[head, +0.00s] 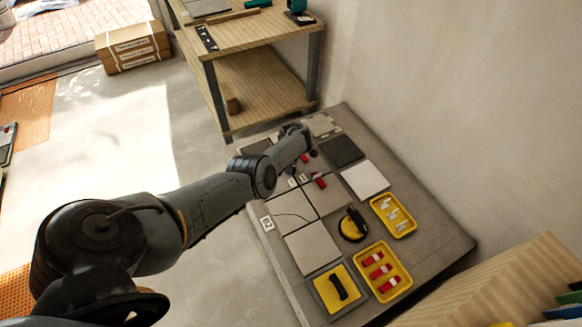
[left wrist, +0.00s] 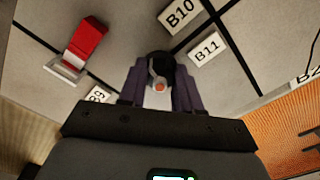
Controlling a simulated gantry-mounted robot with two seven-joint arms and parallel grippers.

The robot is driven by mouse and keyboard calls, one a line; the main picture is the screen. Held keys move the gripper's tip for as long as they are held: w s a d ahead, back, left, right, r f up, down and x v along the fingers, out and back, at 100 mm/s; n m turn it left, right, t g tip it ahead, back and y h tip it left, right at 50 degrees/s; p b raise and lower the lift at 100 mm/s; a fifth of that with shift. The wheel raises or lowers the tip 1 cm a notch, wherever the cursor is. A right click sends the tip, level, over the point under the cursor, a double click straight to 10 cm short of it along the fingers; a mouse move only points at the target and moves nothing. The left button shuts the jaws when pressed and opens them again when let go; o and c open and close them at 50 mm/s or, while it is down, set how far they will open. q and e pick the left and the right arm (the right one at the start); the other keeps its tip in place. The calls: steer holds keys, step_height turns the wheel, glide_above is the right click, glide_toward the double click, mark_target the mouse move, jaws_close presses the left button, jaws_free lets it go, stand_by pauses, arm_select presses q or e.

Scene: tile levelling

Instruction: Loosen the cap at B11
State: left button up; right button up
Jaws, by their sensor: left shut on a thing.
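In the left wrist view the label B11 (left wrist: 206,48) lies flat on a grey tile, beside the label B10 (left wrist: 180,13). A dark round cap (left wrist: 157,60) with a grey and orange middle stands just left of B11, by the tile joints. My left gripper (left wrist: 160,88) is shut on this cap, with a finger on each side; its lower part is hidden. In the head view my left arm reaches over the far part of the tiled slab (head: 262,238), and its fingertips are hard to make out. My right gripper is in neither view.
A red wedge (left wrist: 85,42) in a pale clip stands left of the gripper, near label B9 (left wrist: 97,94). On the slab are a yellow tray of red wedges (head: 382,271), a yellow tray of white clips (head: 393,215) and a black-and-yellow suction cup (head: 353,226). A wall borders the right.

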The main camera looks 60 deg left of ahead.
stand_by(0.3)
arm_select(q)
steer(key=o, duration=1.1)
steer(key=shift+c, duration=0.2)
step_height(320, 180, up, 11)
steer(key=p, duration=0.7)
steer(key=shift+p, duration=0.35)
steer(key=shift+f, duration=0.1)
